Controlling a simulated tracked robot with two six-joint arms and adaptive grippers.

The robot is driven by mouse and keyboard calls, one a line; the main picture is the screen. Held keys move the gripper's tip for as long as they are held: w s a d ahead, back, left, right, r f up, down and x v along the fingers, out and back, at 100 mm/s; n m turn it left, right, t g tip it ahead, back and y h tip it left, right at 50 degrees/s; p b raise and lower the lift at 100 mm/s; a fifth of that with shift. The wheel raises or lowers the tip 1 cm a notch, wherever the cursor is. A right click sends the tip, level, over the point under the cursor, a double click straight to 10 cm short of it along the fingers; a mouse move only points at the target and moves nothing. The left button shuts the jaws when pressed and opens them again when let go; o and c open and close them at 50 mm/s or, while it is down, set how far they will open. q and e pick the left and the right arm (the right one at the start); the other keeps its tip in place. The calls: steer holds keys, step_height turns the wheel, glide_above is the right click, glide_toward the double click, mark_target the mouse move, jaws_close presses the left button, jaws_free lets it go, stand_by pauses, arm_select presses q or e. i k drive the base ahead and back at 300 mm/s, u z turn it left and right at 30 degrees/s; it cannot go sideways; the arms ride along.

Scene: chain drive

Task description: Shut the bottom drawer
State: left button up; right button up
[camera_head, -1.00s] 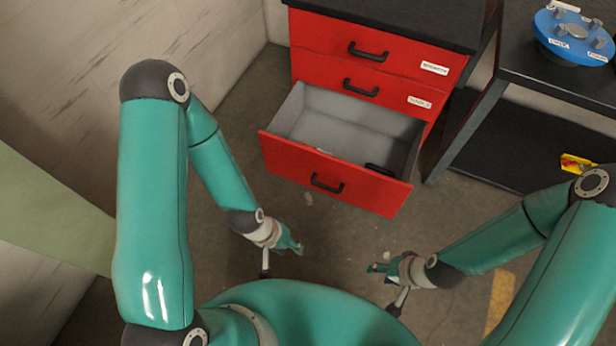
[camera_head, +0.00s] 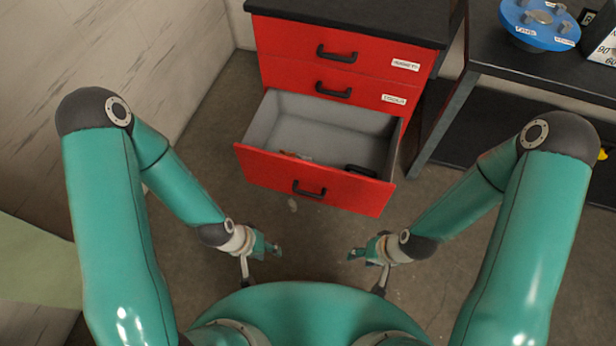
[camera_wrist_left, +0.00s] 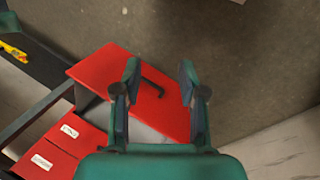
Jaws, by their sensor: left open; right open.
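The red cabinet's bottom drawer (camera_head: 272,172) is pulled far out, showing its grey inside; its front has a black handle (camera_head: 310,189). A few small items lie inside it. In the left wrist view the drawer front (camera_wrist_left: 107,67) appears beyond my fingers, with its handle (camera_wrist_left: 153,87) between them. My left gripper (camera_head: 276,249) is open and empty, in front of the drawer and apart from it; it also shows in the left wrist view (camera_wrist_left: 160,75). My right gripper (camera_head: 354,253) is open and empty, in front of the drawer's right part, apart from it.
The two upper drawers (camera_head: 345,48) are shut. A dark shelf table (camera_head: 500,75) stands to the right, bearing a blue round device (camera_head: 540,25). A wall (camera_head: 150,60) is at the left. The floor (camera_head: 312,235) before the drawer is clear.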

mark_target(336, 135)
steer(key=z, duration=0.45)
steer(key=i, duration=0.3)
steer(key=u, duration=2.15)
steer(key=k, duration=0.95)
steer(key=z, duration=0.8)
steer(key=i, duration=0.9)
steer(key=z, duration=0.15)
